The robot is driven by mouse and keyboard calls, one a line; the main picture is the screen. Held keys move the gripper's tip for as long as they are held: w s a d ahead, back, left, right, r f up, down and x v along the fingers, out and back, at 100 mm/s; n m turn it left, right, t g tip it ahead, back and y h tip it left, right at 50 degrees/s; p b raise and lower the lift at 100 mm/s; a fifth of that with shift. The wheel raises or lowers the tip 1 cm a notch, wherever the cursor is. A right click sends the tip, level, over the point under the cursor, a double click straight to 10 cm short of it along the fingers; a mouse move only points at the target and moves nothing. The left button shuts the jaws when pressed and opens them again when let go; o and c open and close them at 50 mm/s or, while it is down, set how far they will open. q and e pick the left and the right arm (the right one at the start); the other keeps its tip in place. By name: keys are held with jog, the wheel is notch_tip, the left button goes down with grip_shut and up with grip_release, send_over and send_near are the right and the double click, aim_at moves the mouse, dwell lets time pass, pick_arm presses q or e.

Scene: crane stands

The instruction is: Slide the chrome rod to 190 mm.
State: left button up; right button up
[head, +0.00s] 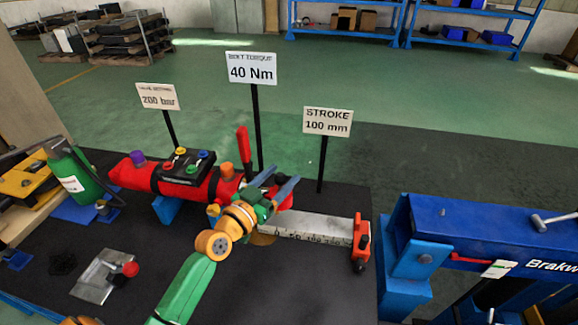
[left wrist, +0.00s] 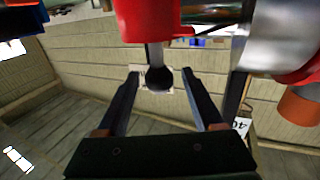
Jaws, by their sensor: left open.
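A red cylinder (head: 205,183) with a black block of coloured caps on top lies across the bench. A flat scale (head: 310,228) with printed numbers extends right from near its end to a red stop (head: 361,240). My left gripper (head: 282,187) is open at the cylinder's right end, over the scale's left end. It hides most of the rod area in the head view. In the left wrist view, a black ball on a thin grey stem (left wrist: 158,79) hangs under a red body, between the open fingers (left wrist: 165,92). A shiny chrome cylindrical part (left wrist: 262,40), possibly the rod, shows right of them.
Signs (head: 327,121) on black posts stand behind the bench; one reads STROKE 100 mm. A green bottle (head: 75,175) stands at left. A red-knobbed plate (head: 105,278) lies front left. A blue brake press (head: 480,235) with a hammer stands at right.

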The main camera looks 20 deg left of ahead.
pick_arm(q)
jog(key=w, duration=0.3)
jog(key=shift+w+d+f, duration=0.25)
jog(key=shift+w+d, duration=0.05)
jog(key=shift+s+r, duration=0.1)
jog(key=shift+s, duration=0.1)
jog(key=shift+c, duration=0.4)
grip_shut()
dwell(0.6)
